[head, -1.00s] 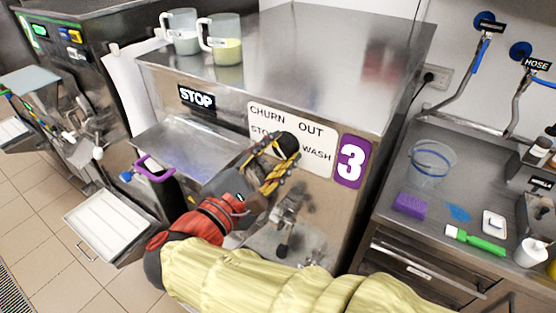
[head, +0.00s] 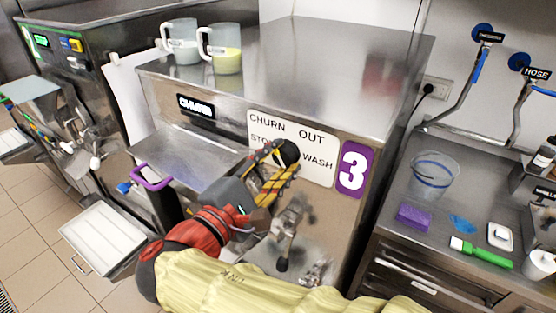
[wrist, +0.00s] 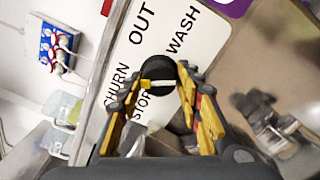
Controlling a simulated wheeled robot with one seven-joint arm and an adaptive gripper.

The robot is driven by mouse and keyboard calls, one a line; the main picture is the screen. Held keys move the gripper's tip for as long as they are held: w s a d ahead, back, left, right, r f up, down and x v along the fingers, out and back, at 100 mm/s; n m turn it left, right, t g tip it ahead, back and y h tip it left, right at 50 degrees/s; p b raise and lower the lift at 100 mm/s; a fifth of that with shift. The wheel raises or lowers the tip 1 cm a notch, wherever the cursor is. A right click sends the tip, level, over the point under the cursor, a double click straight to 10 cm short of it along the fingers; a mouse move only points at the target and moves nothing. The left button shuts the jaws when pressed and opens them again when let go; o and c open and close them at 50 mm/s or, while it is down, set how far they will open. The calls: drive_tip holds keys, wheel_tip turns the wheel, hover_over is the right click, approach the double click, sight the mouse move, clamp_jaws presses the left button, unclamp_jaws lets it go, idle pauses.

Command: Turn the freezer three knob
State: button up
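Freezer three (head: 225,115) is a steel machine with a purple "3" label. Its black knob (head: 287,152) sits on a white plate (head: 318,166) marked CHURN, OUT, STOP and WASH. The small display (head: 196,106) reads CHURN. My gripper (head: 275,160) is at the knob, its yellow and black fingers on both sides of it. In the wrist view the knob (wrist: 158,75), with a pale bar across it, lies between the tips of my gripper (wrist: 158,82). The left finger looks close to the knob; whether both fingers touch it cannot be told.
Two jugs (head: 227,60) stand on the freezer top. A purple-handled lid or chute (head: 152,178) and a white tray (head: 105,238) are at the left. The spout (head: 290,225) is below the knob. A counter (head: 400,190) with a clear bucket stands at the right.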

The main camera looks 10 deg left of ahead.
drive_tip(key=o, duration=0.4)
drive_tip(key=v, duration=1.2)
drive_tip(key=shift+a+f, duration=0.1)
